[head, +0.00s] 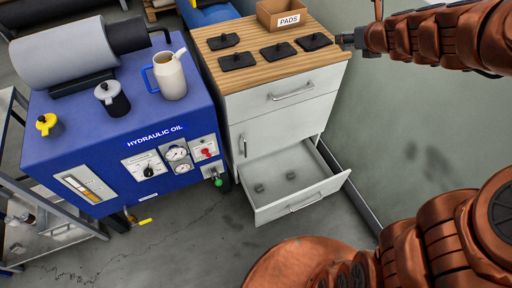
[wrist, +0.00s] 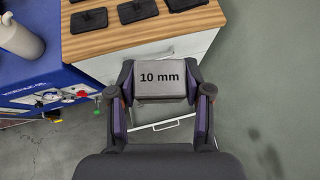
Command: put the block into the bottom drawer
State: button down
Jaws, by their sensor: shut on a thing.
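A grey block marked "10 mm" (wrist: 162,88) sits between the two fingers of my gripper (wrist: 163,92) in the wrist view. My gripper is shut on it. In the head view the arm's end reaches in from the right, by the cabinet's top right corner, and the block is hard to make out. The bottom drawer (head: 272,213) of the white cabinet (head: 272,103) is pulled open, below the gripper. A few small grey pieces (head: 290,175) lie in it. In the wrist view the block and gripper hide much of the drawer; its front handle (wrist: 160,125) shows.
The wooden cabinet top (head: 216,57) carries several dark flat pads (head: 237,61) and a cardboard box labelled PADS (head: 284,14). A blue hydraulic oil unit (head: 95,145) with a jug (head: 170,77) stands left of the cabinet. Bare floor (head: 420,130) lies to the right.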

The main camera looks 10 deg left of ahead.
aim_at(308, 170)
jog(key=u, duration=2.5)
jog(key=k, duration=0.7)
jog(key=z, duration=1.05)
jog(key=i, duration=0.5)
jog(key=u, duration=0.05)
